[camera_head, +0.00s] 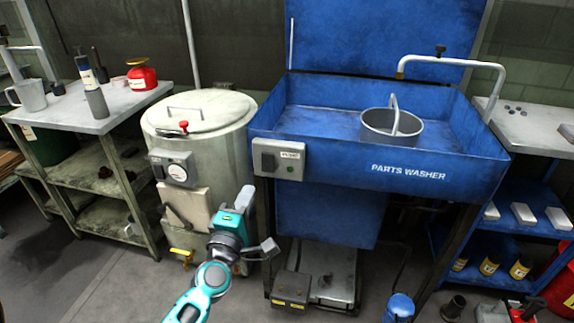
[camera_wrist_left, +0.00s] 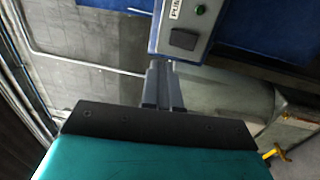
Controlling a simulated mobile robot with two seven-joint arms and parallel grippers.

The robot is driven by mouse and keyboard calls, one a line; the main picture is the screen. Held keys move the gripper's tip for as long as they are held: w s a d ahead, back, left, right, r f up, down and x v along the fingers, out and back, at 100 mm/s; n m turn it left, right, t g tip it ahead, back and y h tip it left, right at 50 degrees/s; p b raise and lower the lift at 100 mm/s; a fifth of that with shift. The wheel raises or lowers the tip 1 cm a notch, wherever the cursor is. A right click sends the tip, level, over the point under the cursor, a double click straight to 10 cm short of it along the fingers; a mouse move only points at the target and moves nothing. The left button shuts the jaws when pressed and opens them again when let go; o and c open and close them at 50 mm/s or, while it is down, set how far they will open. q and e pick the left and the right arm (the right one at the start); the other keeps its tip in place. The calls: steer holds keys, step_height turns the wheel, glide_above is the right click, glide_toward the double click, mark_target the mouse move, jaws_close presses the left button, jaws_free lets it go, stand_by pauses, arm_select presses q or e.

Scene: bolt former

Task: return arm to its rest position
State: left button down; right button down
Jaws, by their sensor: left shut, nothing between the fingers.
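My left arm comes up from the bottom of the head view, and its teal hand ends in the left gripper (camera_head: 246,195). The gripper is in front of the gap between the pale round tank and the blue parts washer (camera_head: 340,168), below the washer's grey switch box (camera_head: 278,159). In the left wrist view the two grey fingers (camera_wrist_left: 163,72) are together with nothing between them. They point toward the switch box (camera_wrist_left: 186,28), whose green button shows. Whether they touch it is hard to tell; they look apart from it. My right gripper is not in view.
The pale tank (camera_head: 205,120) with a lid stands left of the washer. A metal basket (camera_head: 391,127) sits in the basin. A pedal unit (camera_head: 292,286) is on the floor below. A workbench (camera_head: 85,113) is at left and a blue shelf (camera_head: 510,268) at right. Floor at left is clear.

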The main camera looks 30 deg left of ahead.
arm_select(q)
steer(key=shift+d, duration=0.15)
